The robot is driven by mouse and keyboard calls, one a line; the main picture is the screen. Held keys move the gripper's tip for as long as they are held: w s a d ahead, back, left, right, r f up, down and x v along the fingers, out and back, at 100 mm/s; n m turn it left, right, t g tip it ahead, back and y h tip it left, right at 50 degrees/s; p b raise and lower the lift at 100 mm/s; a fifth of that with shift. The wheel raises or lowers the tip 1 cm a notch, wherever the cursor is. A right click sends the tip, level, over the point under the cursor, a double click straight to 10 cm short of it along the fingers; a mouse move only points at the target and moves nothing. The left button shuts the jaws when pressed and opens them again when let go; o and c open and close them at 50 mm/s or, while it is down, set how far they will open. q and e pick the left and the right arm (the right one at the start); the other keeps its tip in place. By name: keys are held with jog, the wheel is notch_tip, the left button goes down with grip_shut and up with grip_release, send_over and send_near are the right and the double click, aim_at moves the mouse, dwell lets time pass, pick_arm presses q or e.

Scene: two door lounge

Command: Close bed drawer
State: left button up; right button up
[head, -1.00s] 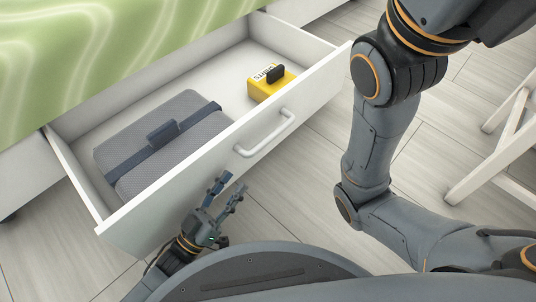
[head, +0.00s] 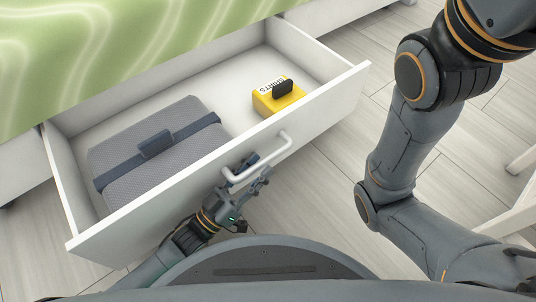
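The white bed drawer (head: 130,232) is pulled out from under the bed with the green cover (head: 110,55). A white bar handle (head: 262,162) is on its front panel. Inside the drawer lie a grey folded item with a dark strap (head: 160,150) and a yellow box (head: 277,97) with a dark handle. My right gripper is out of view; only the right arm shows.
My base is close in front of the drawer. A white wooden stool or chair leg (head: 520,160) stands at the right edge. Pale plank floor (head: 325,190) is free to the right of the drawer front.

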pick_arm(q)
jog(key=shift+w+d+r, duration=0.1)
jog(key=shift+w+d, duration=0.05)
grip_shut()
dwell(0.4)
